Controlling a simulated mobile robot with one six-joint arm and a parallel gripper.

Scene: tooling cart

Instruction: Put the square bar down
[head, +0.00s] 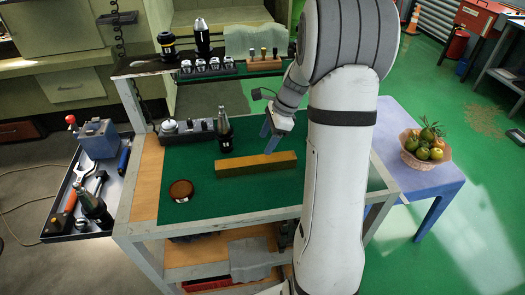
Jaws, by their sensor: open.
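The square bar (246,166) is a long yellow-brown block lying on the green mat of the cart top. It lies nearly level across the picture, its right end a little higher. My gripper (269,141) is just behind and above the bar's right half, with blue fingers pointing down. The fingers are open and look empty. Whether a fingertip touches the bar is too small to tell. My white arm covers the right part of the cart.
A black tool holder (224,131) stands behind the bar and a round brown dish (181,190) lies front left. A rack with several holders (208,66) is at the back. A fruit basket (425,148) sits on the blue table. Mat in front of the bar is clear.

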